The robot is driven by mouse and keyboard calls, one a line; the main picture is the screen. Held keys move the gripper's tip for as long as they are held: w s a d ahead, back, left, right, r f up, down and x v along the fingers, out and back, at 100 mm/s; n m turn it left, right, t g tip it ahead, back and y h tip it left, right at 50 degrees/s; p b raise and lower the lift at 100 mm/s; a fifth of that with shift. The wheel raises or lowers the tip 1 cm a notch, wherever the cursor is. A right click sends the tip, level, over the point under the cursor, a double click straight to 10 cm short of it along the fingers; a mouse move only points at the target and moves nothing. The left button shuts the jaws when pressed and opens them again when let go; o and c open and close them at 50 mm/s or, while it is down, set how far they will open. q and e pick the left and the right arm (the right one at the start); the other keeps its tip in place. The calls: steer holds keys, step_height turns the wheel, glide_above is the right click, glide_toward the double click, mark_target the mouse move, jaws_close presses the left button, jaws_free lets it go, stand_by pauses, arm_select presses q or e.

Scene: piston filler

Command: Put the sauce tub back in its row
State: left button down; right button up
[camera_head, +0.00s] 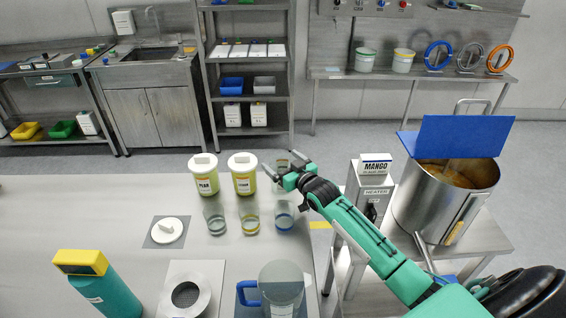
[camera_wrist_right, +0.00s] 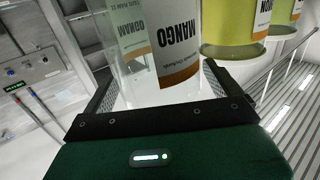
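A clear tub (camera_head: 281,157) with MANGO on its label stands at the right end of a row, partly hidden by my right gripper. In the right wrist view the MANGO tub (camera_wrist_right: 165,50) fills the space between the two fingers. My right gripper (camera_head: 284,173) has one finger on each side of it; I cannot tell whether the fingers press on it. Its base is hidden, so I cannot tell whether it rests on the table. Two filled, white-lidded tubs stand to its left, a left one (camera_head: 204,178) and a middle one (camera_head: 243,176). My left gripper is not in view.
Several clear cups (camera_head: 249,217) stand in front of the row. A white lid (camera_head: 167,230), a teal bottle (camera_head: 105,285), a funnel plate (camera_head: 190,292) and a blue-handled jug (camera_head: 281,285) share the table. A heater with a MANGO card (camera_head: 376,168) and a large pot (camera_head: 430,205) stand right.

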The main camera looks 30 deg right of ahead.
steer(key=shift+r, duration=0.2)
steer(key=shift+s+f, duration=0.1)
steer(key=shift+s, duration=0.15)
steer(key=s+d+b, duration=0.1)
steer(key=s, duration=1)
steer(key=shift+s+d+r+b, duration=0.2)
steer(key=shift+d+r+b, duration=0.1)
steer(key=shift+r+b, duration=0.05)
